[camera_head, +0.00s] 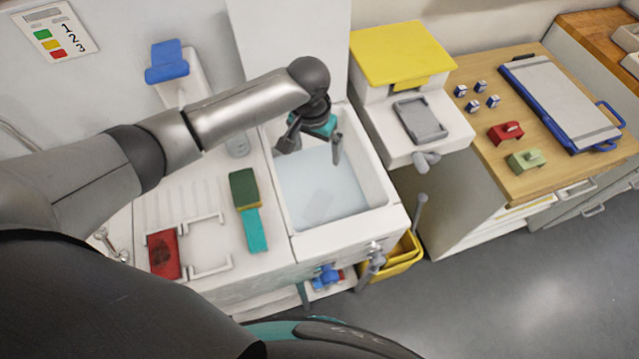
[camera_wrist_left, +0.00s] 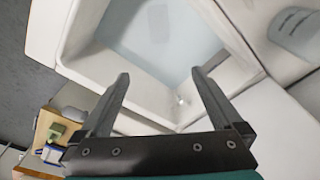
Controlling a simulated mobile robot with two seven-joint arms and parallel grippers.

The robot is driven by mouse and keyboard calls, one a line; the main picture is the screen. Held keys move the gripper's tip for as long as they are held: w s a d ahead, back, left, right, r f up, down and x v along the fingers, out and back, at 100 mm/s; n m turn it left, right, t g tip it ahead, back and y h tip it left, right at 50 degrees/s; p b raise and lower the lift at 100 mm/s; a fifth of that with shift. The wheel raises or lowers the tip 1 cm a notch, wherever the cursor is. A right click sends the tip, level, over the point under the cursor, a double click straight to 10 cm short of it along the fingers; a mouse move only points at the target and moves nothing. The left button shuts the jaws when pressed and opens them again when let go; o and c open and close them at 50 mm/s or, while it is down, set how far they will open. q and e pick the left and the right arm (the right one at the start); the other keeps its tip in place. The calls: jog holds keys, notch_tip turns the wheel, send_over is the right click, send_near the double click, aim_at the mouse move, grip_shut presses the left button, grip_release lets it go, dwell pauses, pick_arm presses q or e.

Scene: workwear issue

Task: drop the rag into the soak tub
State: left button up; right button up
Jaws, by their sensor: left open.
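The white soak tub (camera_head: 384,183) holds pale bluish water and also fills the upper part of the left wrist view (camera_wrist_left: 78,40). My left gripper (camera_head: 312,152) is over the tub, with its fingers apart and nothing between them, as the left wrist view (camera_wrist_left: 160,76) also shows. A faint grey rectangular patch (camera_head: 318,203) shows in the water, also in the left wrist view (camera_wrist_left: 160,22). It may be the rag under the surface, but I cannot tell for sure. My right gripper is not in view.
On the drainboard left of the tub lie a green-and-teal brush (camera_head: 250,215) and a red pad (camera_head: 164,254) by white brackets. A clear jar (camera_head: 238,146) stands behind them. A yellow-lidded dispenser (camera_head: 400,55) and a wooden counter (camera_head: 490,150) are to the right. A yellow bin (camera_head: 403,262) is below.

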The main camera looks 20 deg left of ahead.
pick_arm(q)
notch_tip(320, 180, up, 14)
jog(key=s+p, duration=0.1)
jog(key=shift+s+a+r, duration=0.2)
jog(key=shift+s+r, duration=0.05)
jog(key=shift+s, duration=0.1)
jog(key=shift+s, duration=0.1)
